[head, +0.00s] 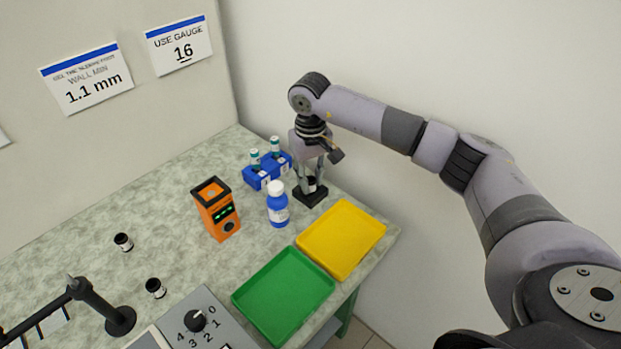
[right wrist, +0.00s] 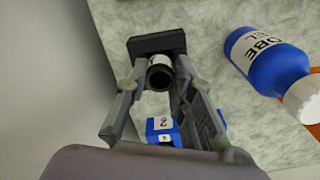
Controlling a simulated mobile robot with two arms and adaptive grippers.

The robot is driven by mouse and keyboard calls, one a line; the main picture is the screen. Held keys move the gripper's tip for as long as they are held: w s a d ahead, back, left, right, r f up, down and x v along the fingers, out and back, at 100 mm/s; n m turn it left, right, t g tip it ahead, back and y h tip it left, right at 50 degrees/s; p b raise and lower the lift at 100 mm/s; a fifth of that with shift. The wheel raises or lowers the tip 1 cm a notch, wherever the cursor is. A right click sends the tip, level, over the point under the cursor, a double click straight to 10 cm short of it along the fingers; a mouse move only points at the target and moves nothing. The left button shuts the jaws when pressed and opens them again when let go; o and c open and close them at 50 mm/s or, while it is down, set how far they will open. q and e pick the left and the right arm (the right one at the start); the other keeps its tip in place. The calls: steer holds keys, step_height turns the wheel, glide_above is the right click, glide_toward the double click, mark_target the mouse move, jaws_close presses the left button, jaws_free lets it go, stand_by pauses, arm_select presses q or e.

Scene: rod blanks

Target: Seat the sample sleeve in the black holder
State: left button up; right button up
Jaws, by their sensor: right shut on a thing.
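My right gripper (head: 312,176) is at the back of the table, pointing down, shut on the sample sleeve. The sleeve (head: 311,185) is a short black tube with a white label band. It also shows between the fingers in the right wrist view (right wrist: 160,71), its dark open end toward the camera. The black holder (head: 310,198) is a low dark block directly below the sleeve; it also shows in the right wrist view (right wrist: 157,43). The sleeve's far end meets or nearly meets the holder; I cannot tell how deep it sits. My left gripper is not in view.
A blue-and-white bottle (head: 278,206) and a blue vial rack (head: 258,180) stand close left of the holder. An orange device (head: 216,210), yellow tray (head: 342,238), green tray (head: 284,294) and grey dial box (head: 210,322) lie around. Two similar sleeves (head: 123,242) (head: 156,288) stand at left.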

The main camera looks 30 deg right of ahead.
steer(key=shift+f, duration=0.5)
steer(key=shift+f, duration=0.15)
steer(key=o, duration=0.8)
steer(key=shift+r, duration=0.35)
step_height(320, 180, up, 12)
steer(key=shift+f+b, duration=0.15)
steer(key=shift+b, duration=0.65)
